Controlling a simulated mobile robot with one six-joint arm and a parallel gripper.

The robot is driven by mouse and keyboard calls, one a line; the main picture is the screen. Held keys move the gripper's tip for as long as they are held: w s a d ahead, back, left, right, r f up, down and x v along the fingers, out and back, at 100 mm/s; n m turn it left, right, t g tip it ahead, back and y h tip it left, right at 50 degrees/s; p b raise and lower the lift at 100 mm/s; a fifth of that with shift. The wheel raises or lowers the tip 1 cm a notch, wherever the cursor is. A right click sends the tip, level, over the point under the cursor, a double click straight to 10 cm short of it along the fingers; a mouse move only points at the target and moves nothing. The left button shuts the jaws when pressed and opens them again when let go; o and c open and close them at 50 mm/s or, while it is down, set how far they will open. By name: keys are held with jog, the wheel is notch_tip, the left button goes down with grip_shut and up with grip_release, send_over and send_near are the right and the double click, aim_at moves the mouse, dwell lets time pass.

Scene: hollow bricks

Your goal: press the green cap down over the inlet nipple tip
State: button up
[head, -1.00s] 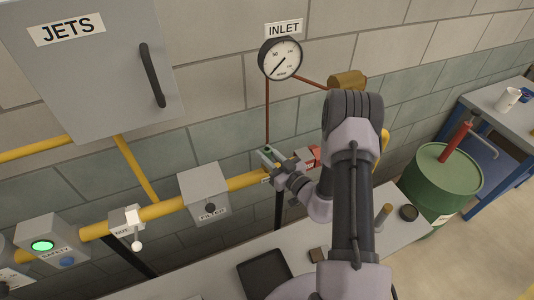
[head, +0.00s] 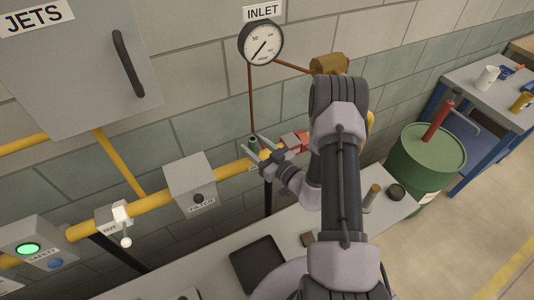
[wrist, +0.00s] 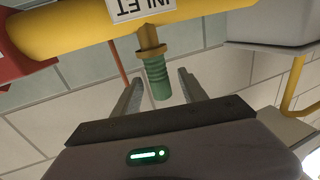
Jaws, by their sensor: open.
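The green ribbed cap (wrist: 157,82) sits over the end of the brass inlet nipple (wrist: 149,47), in line with it in the wrist view. The nipple comes off the yellow pipe (wrist: 80,30) beside the INLET label, and its tip is hidden inside the cap. My gripper (wrist: 161,80) is open, with one finger on each side of the cap and a gap on both sides. In the head view the cap (head: 253,143) stands upright at the pipe, by my gripper's fingers.
A red fitting (head: 295,141) is on the pipe just right of my gripper. A grey FILTER box (head: 190,184) is to the left. A pressure gauge (head: 261,43) hangs above. A bench with a black tray (head: 258,265) runs below.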

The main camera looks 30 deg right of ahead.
jog(key=v, duration=1.6)
jog(key=shift+s, duration=0.2)
